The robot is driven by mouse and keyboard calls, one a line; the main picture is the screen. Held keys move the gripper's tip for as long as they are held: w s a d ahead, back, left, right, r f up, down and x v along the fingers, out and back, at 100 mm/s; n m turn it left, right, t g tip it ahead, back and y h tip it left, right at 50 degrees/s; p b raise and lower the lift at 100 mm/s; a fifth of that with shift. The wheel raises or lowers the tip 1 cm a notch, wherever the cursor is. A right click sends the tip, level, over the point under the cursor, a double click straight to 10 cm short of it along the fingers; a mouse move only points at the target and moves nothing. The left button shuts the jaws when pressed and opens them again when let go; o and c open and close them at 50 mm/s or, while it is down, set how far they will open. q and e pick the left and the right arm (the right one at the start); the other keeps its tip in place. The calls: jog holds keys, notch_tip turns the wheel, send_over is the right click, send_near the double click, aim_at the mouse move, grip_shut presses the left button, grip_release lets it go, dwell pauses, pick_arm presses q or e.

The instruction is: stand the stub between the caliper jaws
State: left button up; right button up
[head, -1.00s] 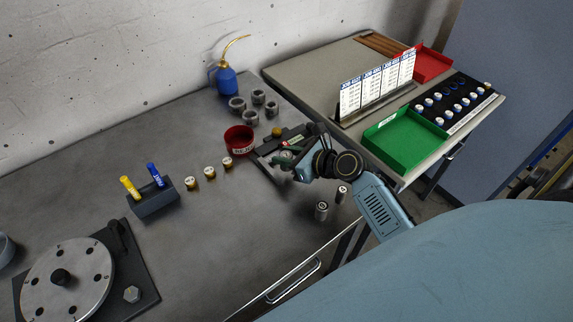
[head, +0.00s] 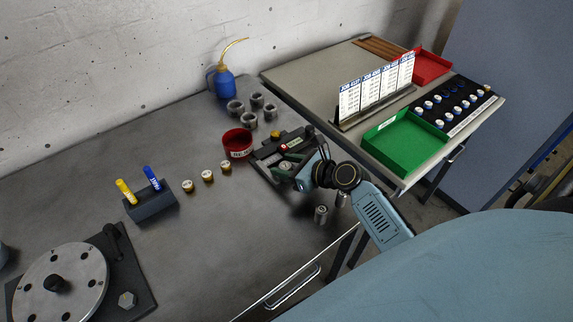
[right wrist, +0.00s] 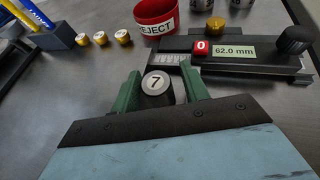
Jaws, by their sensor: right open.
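The dark caliper (head: 268,157) lies on the grey bench; its display (right wrist: 234,50) reads 62.0 mm in the right wrist view. A dark stub with a silver top marked 7 (right wrist: 157,82) stands upright between the green fingers of my right gripper (right wrist: 160,88), at the caliper's near side. The fingers are open, with a gap at least on the right of the stub. My right gripper also shows in the head view (head: 287,167). Fingers and palm hide the stub's base and the caliper's near parts, so I cannot tell exactly how it sits against the jaws. My left gripper is out of view.
A red REJECT cup (head: 237,144) stands close left of the caliper. Three brass stubs (head: 207,176) stand in a row, beside a pen block (head: 152,203). A green tray (head: 405,147) is on the side table.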

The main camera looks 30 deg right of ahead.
jog(key=shift+s+a+f, duration=0.1)
jog(key=shift+a, duration=0.25)
jog(key=shift+s+d+r, duration=0.1)
jog(key=shift+s+r, duration=0.2)
jog(key=p+v, duration=0.1)
jog(key=v, duration=1)
jog(key=shift+d+r+p, duration=0.2)
jog(key=shift+d+p, duration=0.05)
jog(key=shift+p, duration=0.15)
